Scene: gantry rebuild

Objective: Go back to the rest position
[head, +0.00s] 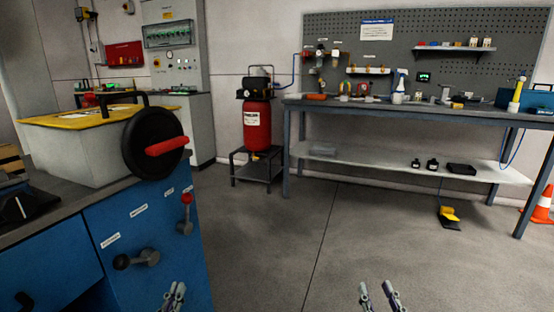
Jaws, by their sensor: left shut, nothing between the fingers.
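My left gripper (173,294) shows at the bottom edge, in front of the blue cabinet with levers. Its fingers are close together and hold nothing. My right gripper (379,294) shows at the bottom edge right of centre, over the bare floor. Its fingertips stand apart with nothing between them. Both grippers point upward in the picture, and the rest of both arms is out of view.
The blue cabinet (140,227) with a black handwheel (154,143) and levers stands close on the left. A red compressor tank (257,125) stands on a small stand behind. A long workbench (420,108) runs along the back right. The floor (300,240) between is clear.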

